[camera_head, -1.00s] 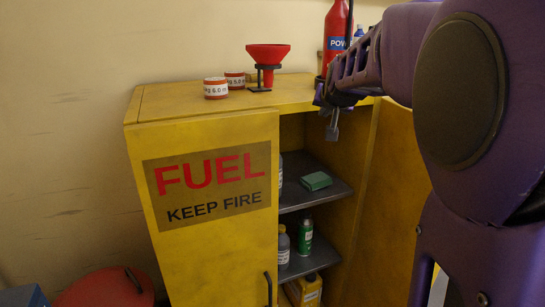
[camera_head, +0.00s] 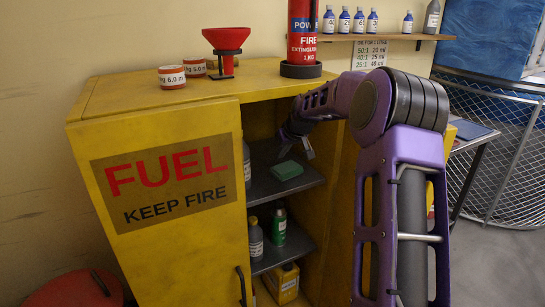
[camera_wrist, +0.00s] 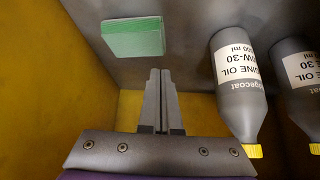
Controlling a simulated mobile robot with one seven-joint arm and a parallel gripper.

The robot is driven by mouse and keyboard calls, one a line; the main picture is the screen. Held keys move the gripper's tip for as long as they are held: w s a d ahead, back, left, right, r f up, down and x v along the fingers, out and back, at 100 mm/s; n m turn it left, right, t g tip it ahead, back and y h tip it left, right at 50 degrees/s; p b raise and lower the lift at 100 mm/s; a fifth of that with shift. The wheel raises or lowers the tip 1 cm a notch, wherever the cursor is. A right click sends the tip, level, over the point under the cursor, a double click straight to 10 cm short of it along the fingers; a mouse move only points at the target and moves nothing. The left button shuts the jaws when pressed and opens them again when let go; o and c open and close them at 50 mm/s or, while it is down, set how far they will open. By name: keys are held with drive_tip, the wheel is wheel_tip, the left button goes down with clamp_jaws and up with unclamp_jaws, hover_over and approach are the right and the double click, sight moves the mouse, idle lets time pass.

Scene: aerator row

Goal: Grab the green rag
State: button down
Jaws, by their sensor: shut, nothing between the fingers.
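The green rag (camera_head: 286,170) is a small folded block lying flat on the upper grey shelf (camera_head: 262,190) inside the yellow fuel cabinet (camera_head: 165,100). It also shows in the wrist view (camera_wrist: 133,37), up and to the left of the fingertips. My gripper (camera_head: 308,153) is inside the cabinet opening, just right of the rag and apart from it. In the wrist view its fingers (camera_wrist: 160,75) are shut together with nothing between them.
Grey engine oil bottles (camera_wrist: 238,90) stand on the same shelf, right of my fingers in the wrist view. A green can (camera_head: 279,226) and grey bottle (camera_head: 255,238) stand on the shelf below. The cabinet's left door (camera_head: 180,240) is closed. A fire extinguisher (camera_head: 302,30) and red funnel (camera_head: 226,40) stand on top.

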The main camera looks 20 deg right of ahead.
sight(286, 170)
drive_tip(key=shift+w+d+r+n, duration=0.15)
drive_tip(key=shift+w+d, duration=0.1)
drive_tip(key=shift+w, duration=0.3)
drive_tip(key=shift+w+d+f+n, duration=0.15)
drive_tip(key=shift+w+d, duration=0.1)
drive_tip(key=shift+w, duration=0.25)
drive_tip(key=x, duration=0.9)
drive_tip(key=shift+w+a+f, duration=0.1)
drive_tip(key=shift+w+a, duration=0.15)
drive_tip(key=shift+w, duration=0.05)
drive_tip(key=shift+s, duration=0.1)
